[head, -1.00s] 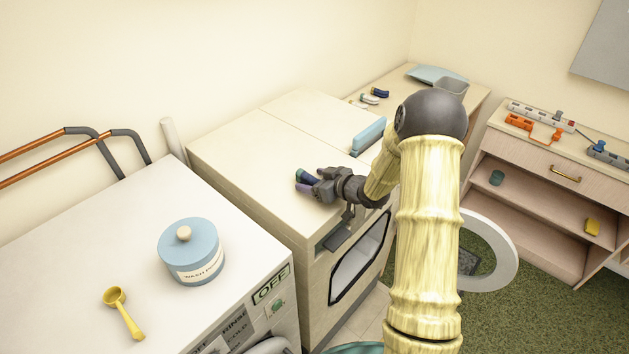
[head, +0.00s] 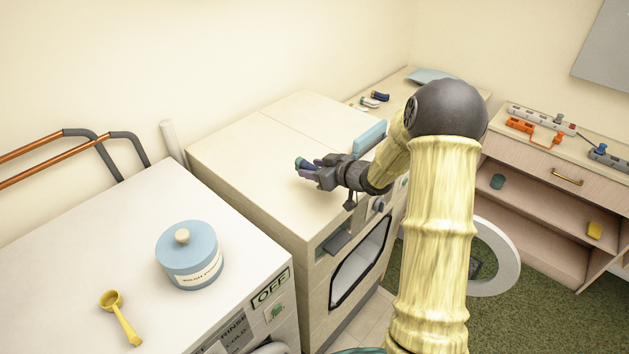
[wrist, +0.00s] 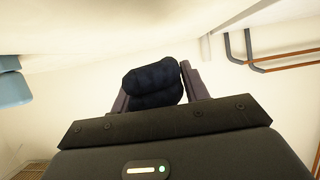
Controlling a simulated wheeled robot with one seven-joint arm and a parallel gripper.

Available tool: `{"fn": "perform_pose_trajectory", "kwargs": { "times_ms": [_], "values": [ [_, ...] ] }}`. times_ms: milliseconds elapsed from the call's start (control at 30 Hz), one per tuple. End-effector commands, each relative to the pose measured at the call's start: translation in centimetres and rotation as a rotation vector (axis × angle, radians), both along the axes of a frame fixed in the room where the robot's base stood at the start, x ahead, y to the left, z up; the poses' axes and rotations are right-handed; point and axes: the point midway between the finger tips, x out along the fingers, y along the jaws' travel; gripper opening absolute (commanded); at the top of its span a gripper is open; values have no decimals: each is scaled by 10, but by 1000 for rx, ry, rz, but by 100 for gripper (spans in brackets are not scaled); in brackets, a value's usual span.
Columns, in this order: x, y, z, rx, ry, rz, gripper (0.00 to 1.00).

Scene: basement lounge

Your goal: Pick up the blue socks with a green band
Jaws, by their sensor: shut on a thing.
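The blue socks with a green band (head: 301,164) are a small dark blue roll with a green end, above the top of the beige front-loading machine (head: 250,130). My gripper (head: 309,170) is shut on them, one purple finger on each side. In the wrist view the socks (wrist: 152,82) look almost black and sit between the two fingertips (wrist: 155,88). The green band does not show there. The socks appear to be held a little above the machine top; the exact gap is hard to tell.
A light blue box (head: 369,135) stands on the machine's right edge. Other small rolls (head: 380,96) lie on the table behind. A blue lidded jar (head: 189,258) and a yellow scoop (head: 120,317) are on the white washer (head: 70,270). The machine's round door (head: 505,255) hangs open.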

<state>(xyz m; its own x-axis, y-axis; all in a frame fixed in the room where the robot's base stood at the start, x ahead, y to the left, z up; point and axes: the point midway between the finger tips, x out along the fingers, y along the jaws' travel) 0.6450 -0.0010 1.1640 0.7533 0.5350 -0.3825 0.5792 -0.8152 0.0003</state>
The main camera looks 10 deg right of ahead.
Motion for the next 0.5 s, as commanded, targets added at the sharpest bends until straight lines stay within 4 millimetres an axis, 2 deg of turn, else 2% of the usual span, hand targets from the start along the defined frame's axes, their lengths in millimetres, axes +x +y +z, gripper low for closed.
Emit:
{"fn": "perform_pose_trajectory", "kwargs": {
  "times_ms": [100,233,500],
  "values": [
    [0,-1,23,-1,-5,-2,22],
    [1,-2,42,-2,-3,-3,22],
    [0,-2,50,1,0,-4,22]
  ]
}}
